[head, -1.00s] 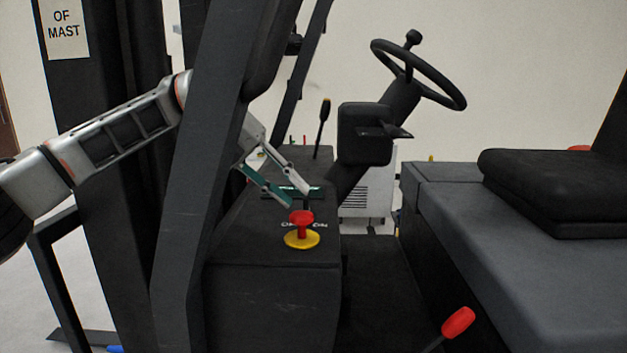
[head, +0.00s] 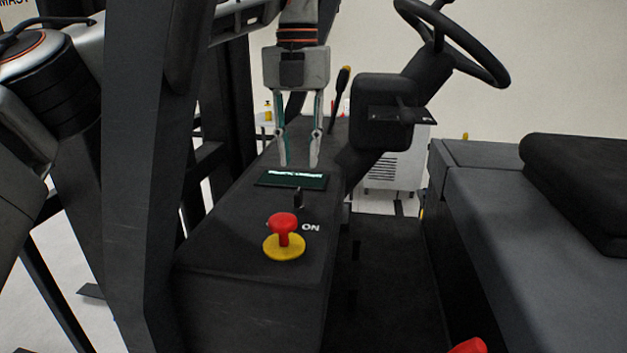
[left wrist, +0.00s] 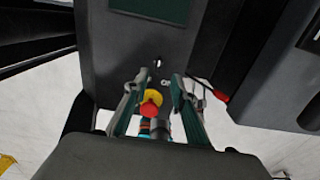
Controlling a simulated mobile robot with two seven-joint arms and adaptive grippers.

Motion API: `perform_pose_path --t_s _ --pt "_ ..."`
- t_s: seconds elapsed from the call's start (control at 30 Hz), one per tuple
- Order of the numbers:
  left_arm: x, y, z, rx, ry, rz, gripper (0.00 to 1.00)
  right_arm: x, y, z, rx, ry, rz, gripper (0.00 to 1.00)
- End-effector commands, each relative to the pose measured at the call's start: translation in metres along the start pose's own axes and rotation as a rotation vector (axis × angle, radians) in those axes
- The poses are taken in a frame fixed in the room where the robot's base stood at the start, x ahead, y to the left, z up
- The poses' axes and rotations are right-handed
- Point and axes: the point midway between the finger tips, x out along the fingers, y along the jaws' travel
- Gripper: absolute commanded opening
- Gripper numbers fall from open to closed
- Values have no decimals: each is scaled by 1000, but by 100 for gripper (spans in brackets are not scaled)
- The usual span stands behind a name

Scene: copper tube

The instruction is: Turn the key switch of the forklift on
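The key switch is a small black upright key (head: 298,198) on the top of the forklift's dark console (head: 235,235), just behind the red and yellow stop button (head: 284,240). The white label "ON" (head: 311,227) shows to the right of the button. My right gripper is not in view.
The steering wheel (head: 455,50) and its column rise right of the gripper. A dark lever (head: 338,98) stands close behind it. A thick mast post (head: 150,150) stands at the left. The seat (head: 585,185) is at the right.

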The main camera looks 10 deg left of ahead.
Motion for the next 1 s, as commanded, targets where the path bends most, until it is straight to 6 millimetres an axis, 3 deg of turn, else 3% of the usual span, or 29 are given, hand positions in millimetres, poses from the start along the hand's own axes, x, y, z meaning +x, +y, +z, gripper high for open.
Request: perform_pose_path --t_s 0.43,0.87,0.97,1.0 --pt "63 0 0 0 3 -1 26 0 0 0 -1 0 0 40" --pt "74 0 0 -2 -2 -1 26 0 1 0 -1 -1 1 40" --pt "74 0 0 -2 -2 -1 2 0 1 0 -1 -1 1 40" --pt "74 0 0 -2 -2 -1 0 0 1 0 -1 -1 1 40"
